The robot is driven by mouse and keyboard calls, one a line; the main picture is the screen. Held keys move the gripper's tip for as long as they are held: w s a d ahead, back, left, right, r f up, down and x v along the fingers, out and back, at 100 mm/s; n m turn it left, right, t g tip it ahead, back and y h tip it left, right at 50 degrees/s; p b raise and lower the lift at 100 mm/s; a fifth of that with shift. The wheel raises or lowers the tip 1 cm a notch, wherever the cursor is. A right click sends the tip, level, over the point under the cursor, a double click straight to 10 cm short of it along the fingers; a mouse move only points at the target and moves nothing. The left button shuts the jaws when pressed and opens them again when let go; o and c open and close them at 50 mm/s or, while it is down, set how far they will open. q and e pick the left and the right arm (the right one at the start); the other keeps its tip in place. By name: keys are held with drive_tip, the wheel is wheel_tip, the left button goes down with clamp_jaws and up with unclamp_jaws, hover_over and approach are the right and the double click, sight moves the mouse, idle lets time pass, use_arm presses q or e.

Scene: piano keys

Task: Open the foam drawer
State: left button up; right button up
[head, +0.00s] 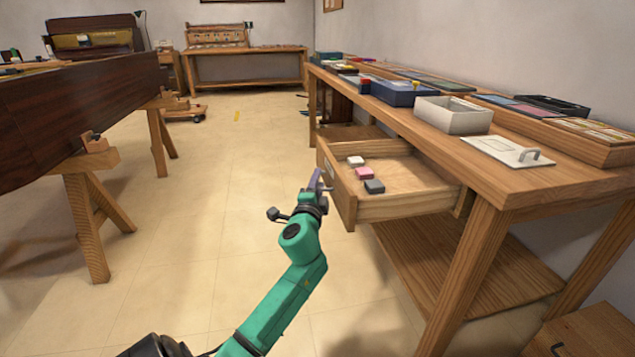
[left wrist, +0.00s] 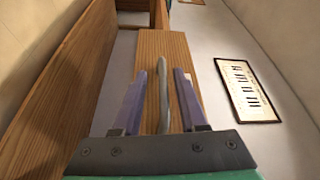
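The wooden drawer (head: 400,208) under the long bench stands pulled out. In it lie a white block (head: 356,161), a pink block (head: 364,173) and a dark grey block (head: 375,186), likely foam. My left gripper (head: 318,183) is at the drawer's front face. In the left wrist view, my gripper's two purple fingers (left wrist: 160,100) stand apart on either side of a grey curved handle (left wrist: 163,90), with a gap visible on each side. The handle is mostly hidden behind the gripper in the head view. My right gripper is not in view.
The wooden bench (head: 487,170) carries a white open box (head: 453,115), a blue box (head: 398,92) and a white lid with a handle (head: 507,151). A dark panel on trestles (head: 80,105) stands at left. The floor between (head: 210,200) is clear.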

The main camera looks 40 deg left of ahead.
use_arm(q)
drive_tip(key=shift+r, duration=0.1)
drive_tip(key=v, duration=1.4)
drive_tip(key=shift+s+d, duration=0.15)
drive_tip(key=shift+s, duration=0.1)
